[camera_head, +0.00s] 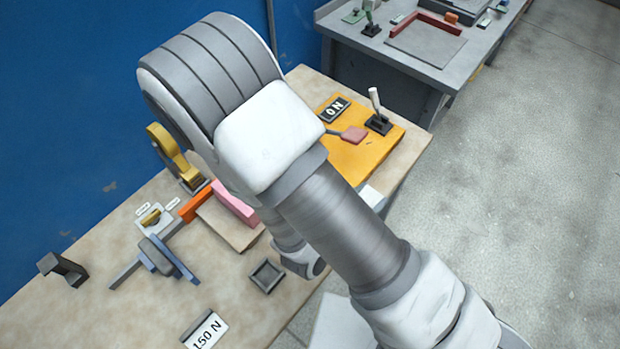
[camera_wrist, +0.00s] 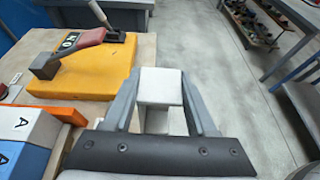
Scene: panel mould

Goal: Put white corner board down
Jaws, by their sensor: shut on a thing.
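The white corner board (camera_wrist: 160,88) is between the two grey fingers of my gripper (camera_wrist: 162,100) in the wrist view. My gripper is shut on it. The board shows against the grey floor, just right of the bench edge; its height above the bench is hard to tell. A beige plate (camera_head: 228,228) with a pink block (camera_head: 234,204) and an orange block (camera_head: 196,203) lies on the bench.
A small dark tray (camera_head: 267,276), a blue-grey clamp (camera_head: 160,256) and a 150 N sign (camera_head: 205,331) lie nearer. A second bench (camera_head: 395,70) stands behind.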

